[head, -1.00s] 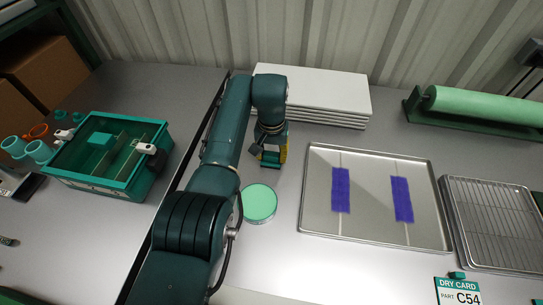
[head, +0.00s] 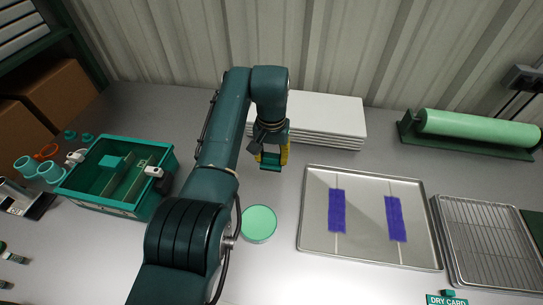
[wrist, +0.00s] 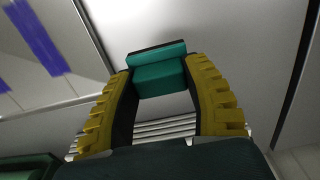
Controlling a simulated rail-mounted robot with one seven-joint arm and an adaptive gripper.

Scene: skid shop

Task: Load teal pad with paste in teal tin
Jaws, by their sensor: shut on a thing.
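My gripper (head: 270,162) is shut on a teal block-shaped pad (wrist: 160,75), held between its yellow-and-black fingers. In the head view the pad (head: 270,167) hangs in front of the white stack, beyond the round tin. A dark band crosses the pad in the wrist view. I cannot see whether paste is on its working face. The teal tin (head: 259,224) stands on the bench, nearer than the gripper and beside my arm. Its round top shows smooth pale green paste. The pad is apart from the tin.
A metal tray (head: 365,218) with two purple strips lies right of the tin, beside a wire rack (head: 490,240). A white panel stack (head: 325,122) stands behind. A teal bin (head: 118,178) sits left, a green roller (head: 475,130) far right. Bench between tin and tray is clear.

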